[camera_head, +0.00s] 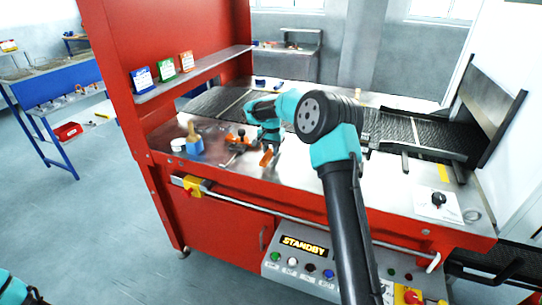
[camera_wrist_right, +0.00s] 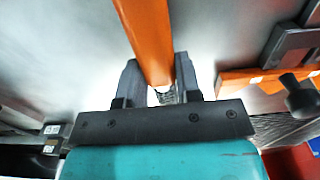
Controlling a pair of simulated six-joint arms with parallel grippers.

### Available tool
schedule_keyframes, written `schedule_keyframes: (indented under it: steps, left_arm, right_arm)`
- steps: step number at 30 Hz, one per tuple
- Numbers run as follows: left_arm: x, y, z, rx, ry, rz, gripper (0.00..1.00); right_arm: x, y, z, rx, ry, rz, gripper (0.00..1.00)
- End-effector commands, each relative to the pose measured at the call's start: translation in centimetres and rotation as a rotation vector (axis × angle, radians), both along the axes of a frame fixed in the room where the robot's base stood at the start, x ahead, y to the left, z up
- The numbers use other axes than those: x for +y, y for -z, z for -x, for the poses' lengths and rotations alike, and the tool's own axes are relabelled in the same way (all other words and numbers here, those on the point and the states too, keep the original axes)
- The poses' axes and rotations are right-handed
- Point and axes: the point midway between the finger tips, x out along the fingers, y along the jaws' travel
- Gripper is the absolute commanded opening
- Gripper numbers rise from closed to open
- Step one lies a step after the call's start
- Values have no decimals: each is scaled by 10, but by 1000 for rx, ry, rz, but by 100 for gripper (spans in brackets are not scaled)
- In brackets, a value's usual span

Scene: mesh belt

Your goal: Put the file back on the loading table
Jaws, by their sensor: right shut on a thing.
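The file's orange handle (camera_wrist_right: 147,35) runs from the top of the right wrist view down between the fingers of my right gripper (camera_wrist_right: 160,78). The fingers are shut on it. In the head view the orange handle (camera_head: 267,157) shows just below my right gripper (camera_head: 267,145), over the steel top (camera_head: 310,172) of the red machine. I cannot tell whether the file touches the steel. The rest of the file is mostly hidden by the gripper. My left gripper is not in view.
An orange tool (camera_head: 238,138) lies left of my right gripper. A brush in a blue holder (camera_head: 194,146) and a white roll (camera_head: 178,145) stand farther left. The dark mesh belt (camera_head: 410,128) runs behind.

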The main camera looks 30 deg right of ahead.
Motion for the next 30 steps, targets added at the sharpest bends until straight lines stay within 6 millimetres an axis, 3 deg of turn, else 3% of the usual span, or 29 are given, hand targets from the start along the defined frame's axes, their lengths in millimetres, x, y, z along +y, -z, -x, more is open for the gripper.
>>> schedule_keyframes:
  steps: [6, 18, 19, 27, 30]
  left_arm:
    - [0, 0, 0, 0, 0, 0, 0]
    - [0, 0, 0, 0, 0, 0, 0]
    - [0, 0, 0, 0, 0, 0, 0]
    - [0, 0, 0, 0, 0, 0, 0]
    - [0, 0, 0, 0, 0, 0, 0]
  right_arm:
    - [0, 25, 0, 1, -1, 1, 2]
    - [0, 29, 0, 1, -1, 1, 2]
    - [0, 29, 0, 1, -1, 0, 33]
    - [0, 29, 0, 1, 0, 0, 57]
    - [0, 29, 0, 1, 0, 1, 57]
